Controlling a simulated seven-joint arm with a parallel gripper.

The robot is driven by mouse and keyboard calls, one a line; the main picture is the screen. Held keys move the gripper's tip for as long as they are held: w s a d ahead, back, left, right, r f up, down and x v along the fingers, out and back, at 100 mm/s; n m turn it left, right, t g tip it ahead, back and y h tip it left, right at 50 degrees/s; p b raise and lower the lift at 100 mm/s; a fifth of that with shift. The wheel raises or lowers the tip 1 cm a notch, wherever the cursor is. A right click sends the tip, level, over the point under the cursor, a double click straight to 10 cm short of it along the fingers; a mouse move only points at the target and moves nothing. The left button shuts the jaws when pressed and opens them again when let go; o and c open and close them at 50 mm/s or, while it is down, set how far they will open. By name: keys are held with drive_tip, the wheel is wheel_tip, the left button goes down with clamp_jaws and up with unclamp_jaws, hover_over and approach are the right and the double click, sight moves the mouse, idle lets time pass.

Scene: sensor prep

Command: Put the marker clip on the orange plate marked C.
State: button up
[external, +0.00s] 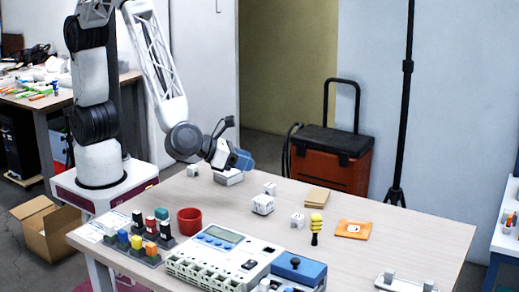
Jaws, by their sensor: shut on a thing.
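My gripper (236,162) is low over the back left part of the table. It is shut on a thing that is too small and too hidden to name. A blue part shows at its end, and a white block (229,178) is right below it; I cannot tell whether they touch. I cannot single out the marker clip for sure. A yellow and black upright piece (316,228) stands just left of the plate.
Small white blocks (263,204) stand between my gripper and the plate. A red cup (190,221), a grey device with a display (222,237), a blue box (299,267) and colored pieces (137,243) fill the front left.

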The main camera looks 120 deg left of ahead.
sight(354, 228)
drive_tip(key=w+a+m+t+h, duration=0.1)
drive_tip(key=w+a+m+h, duration=0.1)
drive_tip(key=w, duration=0.6)
drive_tip(key=w+a+m+t+h, duration=0.2)
drive_tip(key=w, duration=0.7)
drive_tip(key=shift+s+d+f, duration=0.1)
drive_tip(key=shift+s+f, duration=0.1)
drive_tip(key=shift+f, duration=1.1)
drive_tip(key=shift+s+d+f, duration=0.1)
drive_tip(key=shift+s+f, duration=0.05)
drive_tip(key=shift+f, duration=1.15)
drive_tip(key=shift+w, duration=0.15)
drive_tip(key=w, duration=0.5)
drive_tip(key=w+f, duration=0.1)
drive_tip(key=w, duration=0.9)
drive_tip(key=shift+w+f, duration=0.2)
drive_tip(key=shift+w, duration=0.15)
drive_tip(key=shift+f, duration=1.8)
drive_tip(key=shift+f, duration=0.1)
